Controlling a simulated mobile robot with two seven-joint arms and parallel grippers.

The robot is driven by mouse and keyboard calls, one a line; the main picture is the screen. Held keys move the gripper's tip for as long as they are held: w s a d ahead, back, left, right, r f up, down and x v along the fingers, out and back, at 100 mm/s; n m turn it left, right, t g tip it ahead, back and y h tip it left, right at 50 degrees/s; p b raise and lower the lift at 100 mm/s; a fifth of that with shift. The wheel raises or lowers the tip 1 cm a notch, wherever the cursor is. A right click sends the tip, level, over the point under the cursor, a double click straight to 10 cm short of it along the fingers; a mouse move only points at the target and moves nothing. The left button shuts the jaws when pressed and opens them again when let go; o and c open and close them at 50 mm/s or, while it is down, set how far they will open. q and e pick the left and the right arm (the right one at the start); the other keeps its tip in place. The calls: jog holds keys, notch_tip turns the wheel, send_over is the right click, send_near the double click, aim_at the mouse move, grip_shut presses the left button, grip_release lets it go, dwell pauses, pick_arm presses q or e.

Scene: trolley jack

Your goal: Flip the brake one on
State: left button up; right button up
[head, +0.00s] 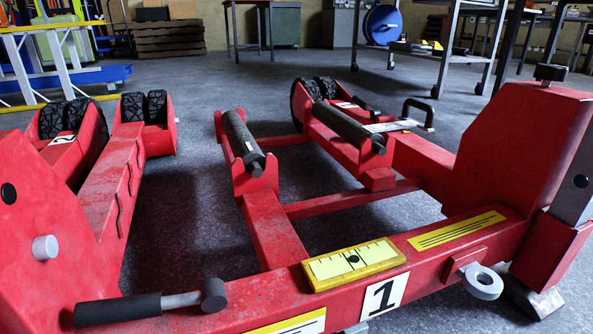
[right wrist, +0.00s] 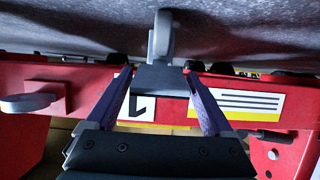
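The red trolley jack fills the head view, with a white number 1 plate (head: 383,295) on its front beam. A small grey part (head: 356,328) shows below that plate, cut by the lower edge. In the right wrist view the scene is upside down, and a grey flat plate (right wrist: 160,78) with an upright grey piece (right wrist: 162,35) stands by the number 1 plate (right wrist: 140,98). It is probably brake one. My right gripper (right wrist: 158,75) is open, its purple fingertips on either side of the grey plate; I cannot tell whether they touch it. My left gripper is out of view.
A grey ring (head: 483,281) sticks out from the beam right of the number plate. A black-gripped handle (head: 118,309) crosses the lower left. Workbenches stand at the back; the floor (head: 230,90) behind the jack is clear.

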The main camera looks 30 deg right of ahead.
grip_shut()
dwell(0.5)
